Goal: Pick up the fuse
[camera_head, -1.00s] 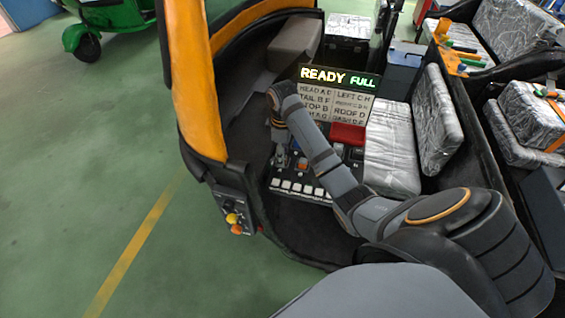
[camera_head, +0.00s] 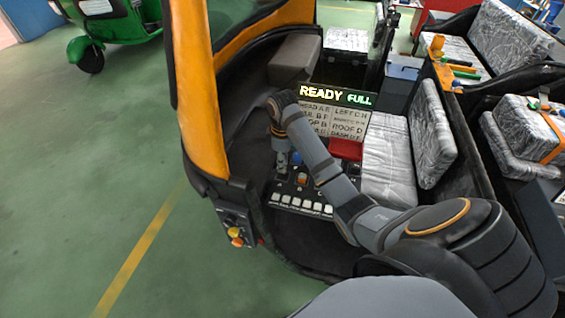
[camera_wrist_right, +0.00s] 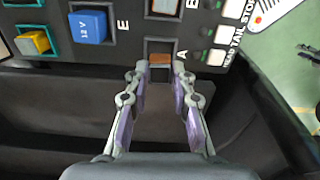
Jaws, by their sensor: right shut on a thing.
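A small brown-orange fuse (camera_wrist_right: 160,59) sits at the panel slot by the letter A in the right wrist view. My right gripper (camera_wrist_right: 160,78) has its two fingertips on either side of it and is shut on it. The fuse is still at the panel face; I cannot tell whether it is seated or slightly drawn out. In the head view my right gripper (camera_head: 281,168) points down at the left part of the dash panel (camera_head: 312,192), and the fuse is too small to make out. My left gripper is not in view.
A blue 12 V block (camera_wrist_right: 90,27) and a yellow block (camera_wrist_right: 35,42) stand on the panel near the gripper. A lit sign (camera_head: 337,96) reads READY FULL above a label board. An orange pillar (camera_head: 200,100) stands left of my arm. Wrapped seats (camera_head: 388,160) lie right.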

